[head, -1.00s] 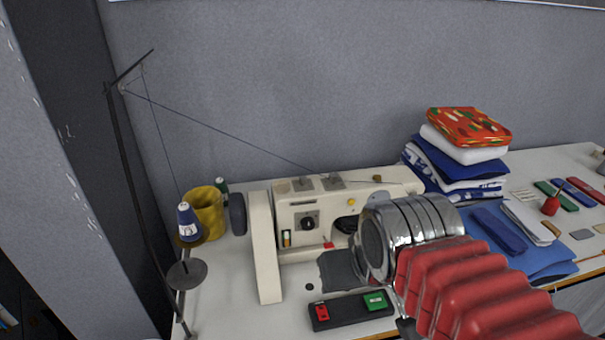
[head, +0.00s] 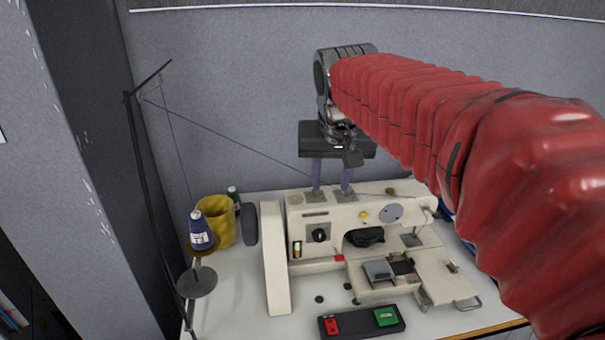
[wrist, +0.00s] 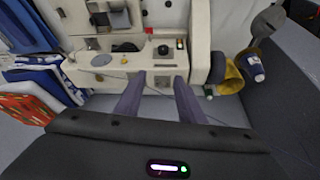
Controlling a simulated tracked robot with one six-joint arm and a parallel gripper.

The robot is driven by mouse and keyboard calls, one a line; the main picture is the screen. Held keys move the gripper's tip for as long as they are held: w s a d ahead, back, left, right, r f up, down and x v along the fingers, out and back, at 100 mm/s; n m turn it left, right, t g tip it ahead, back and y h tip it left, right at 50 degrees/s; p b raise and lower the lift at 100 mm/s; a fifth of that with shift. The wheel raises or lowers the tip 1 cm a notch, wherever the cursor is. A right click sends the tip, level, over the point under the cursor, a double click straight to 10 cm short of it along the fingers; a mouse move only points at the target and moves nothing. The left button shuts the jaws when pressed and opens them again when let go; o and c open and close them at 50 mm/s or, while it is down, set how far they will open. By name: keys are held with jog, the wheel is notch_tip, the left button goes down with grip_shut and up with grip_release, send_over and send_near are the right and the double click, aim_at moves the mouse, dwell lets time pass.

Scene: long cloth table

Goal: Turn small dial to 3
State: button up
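The cream sewing machine (head: 300,221) stands on the table, with a small black dial (head: 319,235) on the left of its front face. The dial also shows in the wrist view (wrist: 163,50), above the gap between the fingertips; its numbers are too small to read. My gripper (head: 331,191) points down over the machine's top, above and behind the dial. Its two purple-grey fingers are apart with nothing between them, so it is open. The open fingertips also show in the wrist view (wrist: 159,80). I cannot tell whether they touch the machine top.
A thread runs from the dark stand (head: 150,190) across to the machine near my gripper. A blue thread cone (head: 201,232) and a yellow cup (head: 222,212) stand at left. A black switch box (head: 358,323) lies in front. Folded cloths (wrist: 38,80) are beside the machine.

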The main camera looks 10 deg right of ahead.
jog(key=w+a+m, duration=0.1)
jog(key=w, duration=1)
jog(key=shift+r+g, duration=0.25)
jog(key=shift+g, duration=0.05)
jog(key=shift+w+f, duration=0.1)
jog(key=shift+f, duration=0.05)
jog(key=x, duration=1.3)
jog(key=shift+w+d+f, duration=0.15)
jog(key=shift+d+f, duration=0.05)
grip_shut()
